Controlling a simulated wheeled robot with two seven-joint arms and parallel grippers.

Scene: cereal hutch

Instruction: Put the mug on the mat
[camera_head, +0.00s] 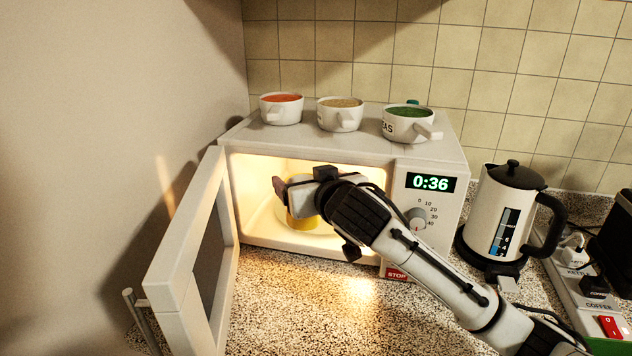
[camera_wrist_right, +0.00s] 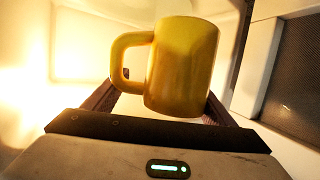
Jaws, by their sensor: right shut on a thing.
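The yellow mug (camera_head: 302,222) is inside the open, lit microwave, mostly hidden behind my right gripper (camera_head: 297,198) in the head view. In the right wrist view the mug (camera_wrist_right: 183,68) is upright between my fingers, its handle to the left. My right gripper (camera_wrist_right: 160,103) is shut on the mug's body; the fingers are partly hidden by the hand. I cannot tell whether the mug touches the microwave floor. No mat is visible. My left gripper is not in view.
The microwave (camera_head: 428,240) has its door (camera_head: 180,245) swung open at left. Three filled bowl-like cups (camera_head: 340,115) stand on top. A kettle (camera_head: 497,215) and a power strip (camera_head: 585,295) are at right. Speckled counter (camera_head: 290,315) in front is clear.

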